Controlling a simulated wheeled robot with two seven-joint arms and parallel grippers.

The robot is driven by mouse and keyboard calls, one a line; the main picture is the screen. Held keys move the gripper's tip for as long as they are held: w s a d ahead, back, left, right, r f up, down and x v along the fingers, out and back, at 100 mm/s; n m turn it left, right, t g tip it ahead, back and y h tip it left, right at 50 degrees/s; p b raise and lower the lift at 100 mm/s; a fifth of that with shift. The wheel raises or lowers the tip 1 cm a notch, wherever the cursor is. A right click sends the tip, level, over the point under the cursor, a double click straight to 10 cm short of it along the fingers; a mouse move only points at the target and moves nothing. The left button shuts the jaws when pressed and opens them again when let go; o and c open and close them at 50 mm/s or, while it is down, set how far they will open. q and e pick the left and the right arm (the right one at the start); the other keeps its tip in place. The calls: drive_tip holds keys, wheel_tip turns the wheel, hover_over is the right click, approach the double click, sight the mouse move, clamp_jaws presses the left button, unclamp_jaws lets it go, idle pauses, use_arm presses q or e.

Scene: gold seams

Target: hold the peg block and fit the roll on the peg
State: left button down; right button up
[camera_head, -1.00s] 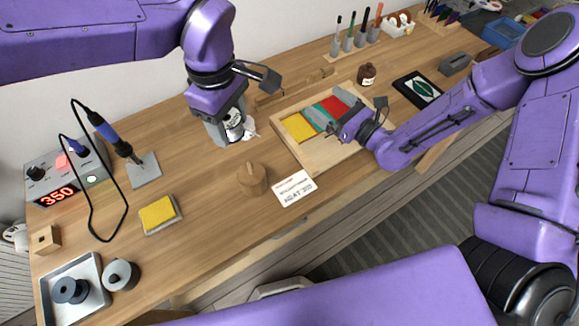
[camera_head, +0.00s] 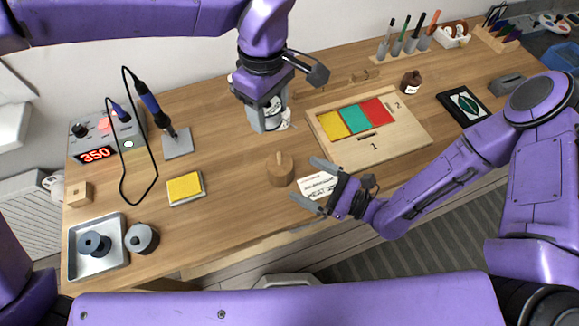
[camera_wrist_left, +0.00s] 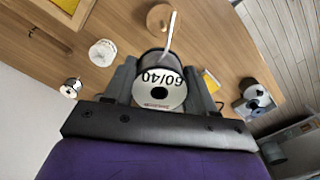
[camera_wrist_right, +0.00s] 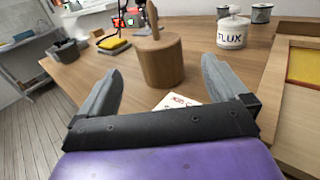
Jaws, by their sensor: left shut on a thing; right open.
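The peg block (camera_head: 281,172) is a round wooden block with an upright peg, standing on the table. It also shows in the left wrist view (camera_wrist_left: 158,18) and right wrist view (camera_wrist_right: 161,62). My left gripper (camera_head: 268,122) is shut on the roll (camera_wrist_left: 158,92), a spool with a white face marked 60/40, beyond the block. A thin pale strip extends from the roll. In the head view the gripper mostly hides the roll. My right gripper (camera_head: 304,180) is open and empty, its fingers pointing at the block from the right. The block appears just beyond the fingertips.
A white flux jar (camera_wrist_right: 232,32) stands beyond the block. A printed card (camera_head: 318,185) lies by my right gripper. A wooden tray (camera_head: 405,143) with coloured panels is to the right. A yellow sponge (camera_head: 185,187), soldering stand (camera_head: 178,143) and metal tray (camera_head: 112,262) with spools are left.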

sight(292, 172)
drive_tip(key=x, duration=0.6)
drive_tip(key=shift+s+a, duration=0.1)
drive_tip(key=shift+a+r, duration=0.1)
drive_tip(key=c, duration=1.3)
use_arm(q)
drive_tip(key=f+m, duration=0.1)
drive_tip(key=s+d+f+m, duration=0.1)
drive_tip(key=f+m, duration=0.2)
drive_tip(key=m, duration=0.1)
drive_tip(key=shift+s+d+f, duration=0.2)
drive_tip(key=shift+s, duration=0.1)
use_arm(e)
drive_tip(key=shift+o, duration=0.2)
use_arm(q)
drive_tip(key=shift+f, duration=2.05)
